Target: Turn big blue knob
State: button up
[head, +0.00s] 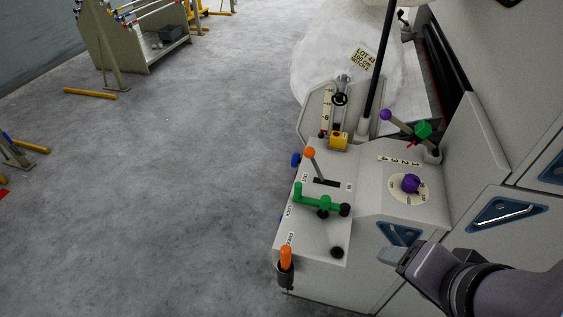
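A blue knob (296,160) sticks out from the left side of the pale console (350,226), near its far end. A sliver of blue also shows lower on that left side, too small to identify. My gripper (391,255) is at the lower right, by the console's near right part, well apart from the blue knob. Its pale tip points left. I cannot tell whether its fingers are open or shut.
The console top carries an orange-tipped lever (310,154), a green crank (318,203), a purple dial knob (410,184) and a yellow block (338,141). An orange handle (286,258) stands at the near left corner. A white sack (325,58) is behind.

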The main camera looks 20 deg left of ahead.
aim_at(297, 160)
jog(key=i+j+z, duration=0.1)
jog(key=j, duration=0.75)
jog(key=i+j+z, duration=0.15)
jog(key=j, duration=0.65)
jog(key=j+z, duration=0.1)
jog(key=j, duration=0.75)
jog(key=i+j+u, duration=0.15)
jog(key=i+j, duration=0.25)
jog(key=i+j+u, duration=0.15)
jog(key=i+j, duration=0.15)
jog(key=i, duration=0.2)
